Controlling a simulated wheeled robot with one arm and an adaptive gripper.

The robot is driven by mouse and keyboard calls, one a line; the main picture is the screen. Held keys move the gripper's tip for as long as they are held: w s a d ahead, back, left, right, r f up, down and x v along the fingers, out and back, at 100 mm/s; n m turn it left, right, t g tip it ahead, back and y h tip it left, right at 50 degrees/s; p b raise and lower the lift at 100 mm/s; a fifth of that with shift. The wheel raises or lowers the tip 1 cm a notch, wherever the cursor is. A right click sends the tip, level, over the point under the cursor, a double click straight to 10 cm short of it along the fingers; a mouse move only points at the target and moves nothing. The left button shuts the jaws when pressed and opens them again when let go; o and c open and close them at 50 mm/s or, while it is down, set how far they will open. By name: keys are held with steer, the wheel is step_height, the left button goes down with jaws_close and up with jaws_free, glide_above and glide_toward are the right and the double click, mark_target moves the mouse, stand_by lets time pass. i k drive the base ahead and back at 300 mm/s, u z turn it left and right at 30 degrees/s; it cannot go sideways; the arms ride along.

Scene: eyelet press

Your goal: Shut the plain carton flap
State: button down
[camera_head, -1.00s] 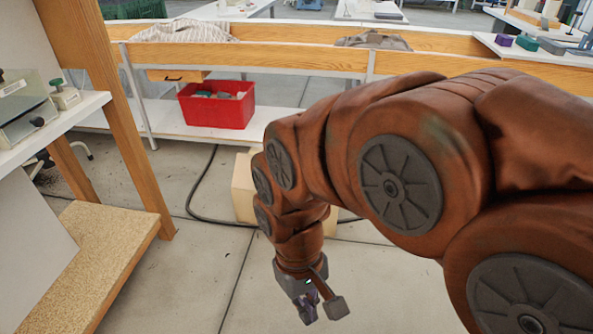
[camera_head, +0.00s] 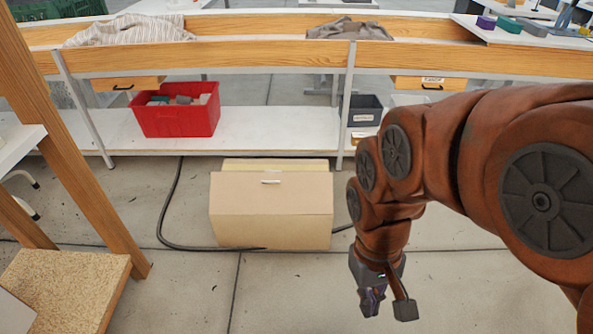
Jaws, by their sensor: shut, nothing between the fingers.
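The plain tan carton (camera_head: 275,234) stands on the concrete floor in the middle of the view. A broad flat panel (camera_head: 240,196), which looks like its flap, slopes outward over the carton's near side. A small pale mark or tab (camera_head: 270,182) shows near the panel's upper edge. A paler strip of the carton (camera_head: 275,165) shows behind that edge. The carton's inside is hidden. My gripper (camera_head: 386,304) points down, to the right of the carton and nearer to me, apart from it. It is shut and empty.
A black cable (camera_head: 168,205) curves on the floor around the carton. Behind it is a bench with a low white shelf (camera_head: 260,128) carrying a red bin (camera_head: 178,118). A wooden stand (camera_head: 75,290) is at the left. The floor in front of the carton is clear.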

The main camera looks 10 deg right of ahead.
mark_target(264, 193)
steer(key=u, duration=0.2)
steer(key=i, duration=0.95)
steer(key=u, duration=0.7)
